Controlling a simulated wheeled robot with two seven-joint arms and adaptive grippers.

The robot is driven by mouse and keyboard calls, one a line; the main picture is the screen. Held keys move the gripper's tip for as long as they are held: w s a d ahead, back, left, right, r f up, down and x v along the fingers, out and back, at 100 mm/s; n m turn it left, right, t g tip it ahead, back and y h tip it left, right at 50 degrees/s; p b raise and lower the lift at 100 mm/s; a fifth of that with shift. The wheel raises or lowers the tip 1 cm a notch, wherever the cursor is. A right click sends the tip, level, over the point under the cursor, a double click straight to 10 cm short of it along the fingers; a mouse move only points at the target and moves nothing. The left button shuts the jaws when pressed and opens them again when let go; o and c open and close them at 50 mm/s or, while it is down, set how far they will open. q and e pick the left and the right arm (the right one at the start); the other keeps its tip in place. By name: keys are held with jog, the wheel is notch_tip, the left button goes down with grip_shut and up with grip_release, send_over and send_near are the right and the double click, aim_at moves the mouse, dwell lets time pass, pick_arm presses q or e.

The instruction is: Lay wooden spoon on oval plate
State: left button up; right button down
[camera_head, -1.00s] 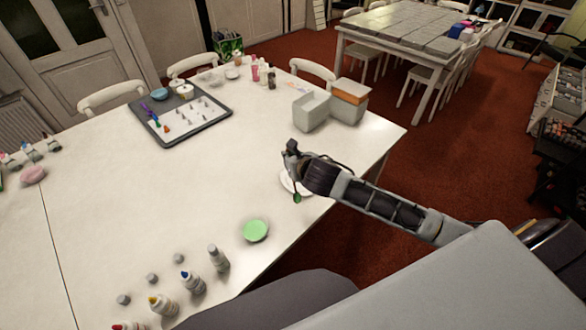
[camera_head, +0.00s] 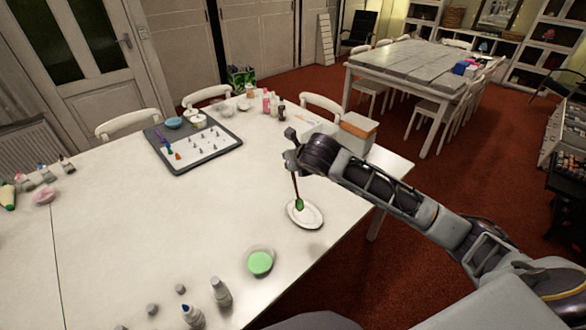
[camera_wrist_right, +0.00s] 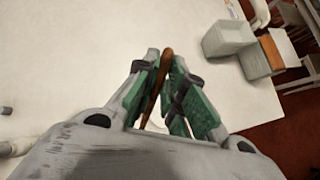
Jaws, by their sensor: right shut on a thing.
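The wooden spoon (camera_head: 296,188) hangs nearly upright from my right gripper (camera_head: 291,160), its green-coated end down. In the head view that end overlaps the left part of the white oval plate (camera_head: 312,217); I cannot tell whether it touches. The right wrist view shows the brown handle (camera_wrist_right: 166,66) between the green fingers of my right gripper (camera_wrist_right: 166,80), which is shut on it. The plate lies on the white table near its right edge, and is mostly hidden in the wrist view. My left gripper is not in view.
A bowl of green icing (camera_head: 260,261) stands just left and nearer than the plate. Several bottles (camera_head: 221,291) stand at the near edge. A grey tray (camera_head: 225,147) lies farther back, and boxes (camera_head: 357,133) stand behind my right arm. The table's middle is clear.

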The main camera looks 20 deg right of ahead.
jog(key=shift+w+d+r, duration=0.15)
jog(key=shift+w+r, duration=0.9)
jog(key=shift+w, duration=0.05)
jog(key=w+d+m+g, duration=0.1)
jog(key=w+d+g, duration=0.1)
jog(key=w+d, duration=0.35)
jog(key=w+d+f+m+g+h+p, duration=0.1)
jog(key=w+d+f+m+g+h, duration=0.2)
jog(key=f, duration=0.6)
jog(key=s+d+f+m+g+h, duration=0.1)
jog(key=d+f+m, duration=0.1)
jog(key=f+m, duration=0.3)
jog(key=s+d+f+m+g, duration=0.1)
jog(key=d+f+m, duration=0.15)
jog(key=f, duration=0.45)
jog(key=s+f+m+g+y, duration=0.1)
jog(key=s+f+m, duration=0.3)
jog(key=m, duration=0.5)
jog(key=s+d+f+m+g+y, duration=0.1)
jog(key=s+f+m+g+y, duration=0.1)
jog(key=s+f+m, duration=0.3)
jog(key=s+m, duration=0.3)
jog(key=m, duration=0.1)
jog(key=shift+s+f+y, duration=0.25)
jog(key=shift+s+y, duration=0.05)
jog(key=shift+y, duration=0.1)
